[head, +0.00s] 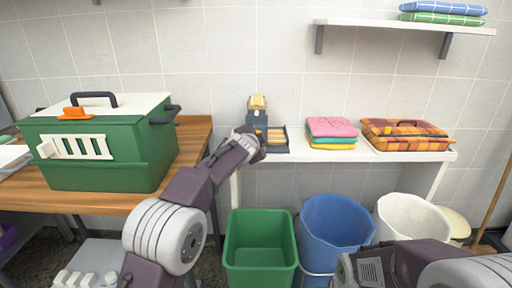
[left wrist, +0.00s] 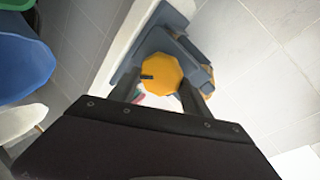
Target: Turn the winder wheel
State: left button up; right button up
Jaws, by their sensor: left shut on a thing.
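The winder (head: 257,118) is a dark blue-grey device with a pale yellow-orange top, standing at the left end of the white wall shelf. Its yellow, many-sided wheel (left wrist: 162,72) shows in the left wrist view, with a small dark mark near its left edge. My left gripper (head: 255,145) is at the front of the winder, and its two dark fingers (left wrist: 163,92) lie on either side of the wheel, shut on it. In the head view my gripper hides the wheel. Only links of my right arm show at the lower right; its gripper is out of view.
A green and white pet carrier (head: 95,150) stands on the wooden table (head: 195,150) at left. Folded towels (head: 332,132) and an orange plaid carrier (head: 405,134) share the white shelf (head: 355,155). Green (head: 260,240), blue (head: 335,225) and white (head: 410,215) bins stand below.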

pick_arm(q)
jog(key=shift+d+f+m+t+y+p, duration=0.1)
jog(key=shift+d+f+m+y+p, duration=0.1)
jog(key=shift+m+y+p, duration=1.25)
jog(key=shift+d+f+m+t+y+p, duration=0.15)
jog(key=shift+m+y+p, duration=0.65)
jog(key=shift+m, duration=1.2)
jog(key=shift+d+f+m+t+y+p, duration=0.1)
jog(key=shift+d+f+m+y+p, duration=0.15)
jog(key=shift+m+y+p, duration=1.2)
jog(key=shift+m+b, duration=0.4)
jog(key=shift+b, duration=0.05)
jog(key=o, duration=1.4)
jog(key=shift+c, duration=0.2)
jog(key=shift+s, duration=0.1)
jog(key=v, duration=0.9)
jog(key=shift+a, duration=0.15)
